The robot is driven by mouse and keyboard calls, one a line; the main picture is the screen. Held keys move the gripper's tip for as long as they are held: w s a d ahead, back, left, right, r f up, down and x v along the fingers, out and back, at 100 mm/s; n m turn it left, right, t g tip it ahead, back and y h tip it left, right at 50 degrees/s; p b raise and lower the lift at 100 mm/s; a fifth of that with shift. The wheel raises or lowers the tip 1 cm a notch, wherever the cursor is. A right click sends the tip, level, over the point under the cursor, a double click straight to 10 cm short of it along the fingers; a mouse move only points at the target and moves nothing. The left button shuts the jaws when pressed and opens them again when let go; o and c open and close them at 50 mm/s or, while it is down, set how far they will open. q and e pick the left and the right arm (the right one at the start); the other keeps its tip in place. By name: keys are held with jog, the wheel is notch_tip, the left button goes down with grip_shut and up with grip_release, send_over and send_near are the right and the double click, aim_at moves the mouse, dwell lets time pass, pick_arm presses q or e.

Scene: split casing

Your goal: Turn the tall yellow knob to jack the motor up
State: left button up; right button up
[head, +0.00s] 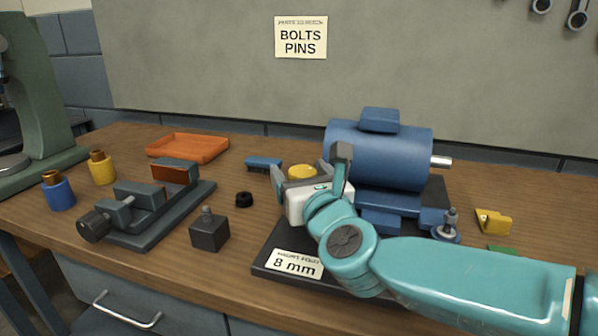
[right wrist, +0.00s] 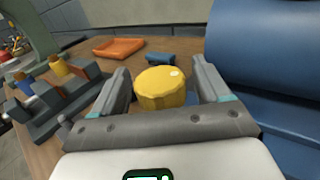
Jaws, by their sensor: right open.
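The yellow knob (head: 302,171) shows just behind my right gripper in the head view, with its lower part hidden. In the right wrist view the knob (right wrist: 161,88) has a ribbed side and a small pale mark on top. It stands between the two fingers of my right gripper (right wrist: 163,92), with a gap on each side. My right gripper (head: 312,172) is open. The blue motor (head: 380,154) with a silver shaft sits right of the knob on a dark base plate (head: 268,257). My left gripper is not in view.
A grey vise (head: 142,212), a dark block (head: 209,232), a black ring (head: 244,199) and a blue brush (head: 263,163) lie left of the plate. An orange tray (head: 187,147) is behind. A levelling foot (head: 447,228) and a yellow piece (head: 494,221) lie to the right.

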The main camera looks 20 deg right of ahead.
jog(key=shift+w, duration=0.7)
jog(key=c, duration=0.9)
jog(key=shift+c, duration=0.2)
jog(key=shift+h, duration=0.4)
